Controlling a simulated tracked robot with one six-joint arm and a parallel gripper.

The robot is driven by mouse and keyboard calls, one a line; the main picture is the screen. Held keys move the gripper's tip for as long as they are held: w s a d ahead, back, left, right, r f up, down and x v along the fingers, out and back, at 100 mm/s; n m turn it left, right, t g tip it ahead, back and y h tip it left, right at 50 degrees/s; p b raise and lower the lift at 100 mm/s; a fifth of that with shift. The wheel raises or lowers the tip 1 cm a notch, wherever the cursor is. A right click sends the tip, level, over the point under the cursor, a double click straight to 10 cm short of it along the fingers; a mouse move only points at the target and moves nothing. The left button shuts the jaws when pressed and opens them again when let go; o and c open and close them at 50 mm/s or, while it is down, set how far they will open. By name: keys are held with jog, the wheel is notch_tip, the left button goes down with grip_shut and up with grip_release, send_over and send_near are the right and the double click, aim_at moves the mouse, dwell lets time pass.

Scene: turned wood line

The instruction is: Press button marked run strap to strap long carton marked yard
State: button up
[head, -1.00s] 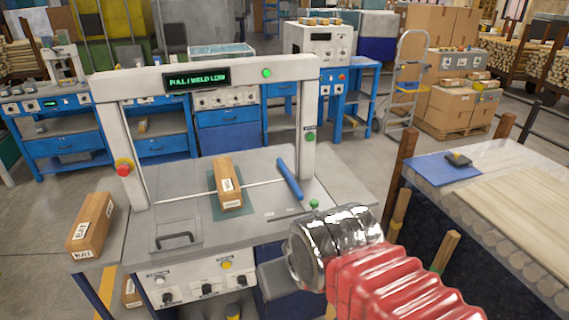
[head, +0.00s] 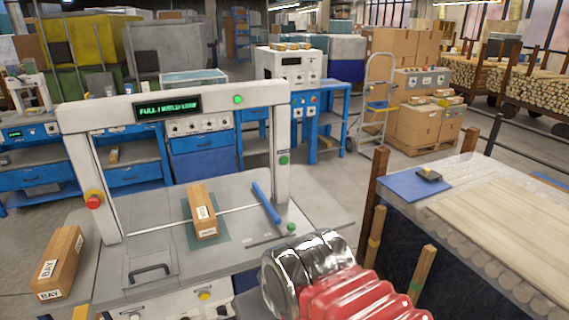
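A strapping machine (head: 180,105) with a white arch and lit green display stands ahead; I cannot read the display surely. A long brown carton (head: 200,196) lies under the arch across the strap line; its white label is too small to read. Another long carton, marked BAY (head: 58,262), lies at the left end. Green buttons sit on the right post (head: 284,160) and the table's right corner (head: 291,227); a yellow button (head: 204,295) is on the front panel. Their markings are unreadable.
A red stop button (head: 93,201) is on the left post. A blue bar (head: 266,203) lies on the table right of the carton. A roller conveyor with boards (head: 510,210) and wooden posts (head: 375,190) stands close on the right. Blue workbenches (head: 200,165) line the back.

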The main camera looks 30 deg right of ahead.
grip_shut()
dwell(1.3)
